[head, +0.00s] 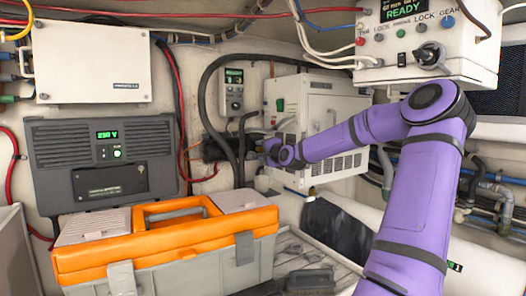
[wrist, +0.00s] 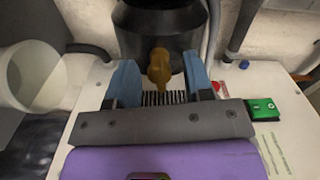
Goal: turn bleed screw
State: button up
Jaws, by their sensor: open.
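A brass-coloured bleed screw (wrist: 159,70) with a flattened head sticks out from a black cylindrical body (wrist: 160,28) in the wrist view. My gripper (wrist: 159,62) is open, with one blue finger on each side of the screw. Gaps show between the screw and both fingers, so it is not clamped. In the head view my gripper (head: 266,149) is small, at the end of my purple arm, by the left side of a white vented cabinet (head: 318,115). The screw cannot be made out there.
An orange and grey toolbox (head: 165,245) stands at the front left. A dark grey unit (head: 100,180) hangs behind it. Black hoses (head: 203,95) and red cables run near my gripper. A white control box (head: 430,40) hangs above my arm at the right.

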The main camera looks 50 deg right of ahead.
grip_shut()
jog(key=shift+n, duration=0.3)
jog(key=n, duration=0.3)
jog(key=shift+r, duration=0.1)
jog(key=n, duration=0.4)
jog(key=shift+a, duration=0.1)
jog(key=n, duration=0.3)
jog(key=shift+n, duration=0.4)
jog(key=n, duration=0.4)
jog(key=shift+a, duration=0.1)
